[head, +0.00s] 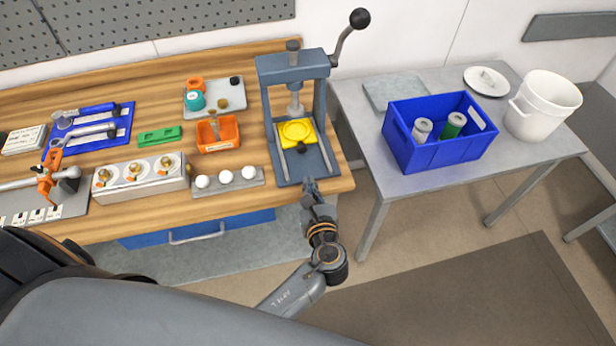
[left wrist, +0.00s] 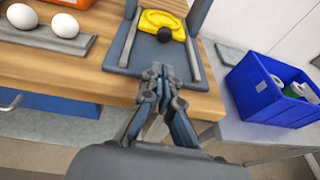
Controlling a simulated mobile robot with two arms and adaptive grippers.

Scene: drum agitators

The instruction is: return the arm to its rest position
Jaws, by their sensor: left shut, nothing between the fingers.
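My left gripper (head: 309,184) is shut and empty. It is just in front of the grey press (head: 292,62), over the front right edge of the wooden bench (head: 238,175). In the left wrist view my left gripper (left wrist: 160,72) has its fingertips together, pointing at the front of the press base (left wrist: 140,56). I cannot tell whether they touch it. A yellow piece (head: 297,131) sits on the press base, and it also shows in the left wrist view (left wrist: 162,20). My right gripper is not in view.
Right of the press, a grey table (head: 400,190) carries a blue crate (head: 432,153) with two cylinders and a white bucket (head: 545,104). Left of it are an egg-like row on a grey holder (head: 228,183) and an orange bin (head: 218,145). The floor in front is clear.

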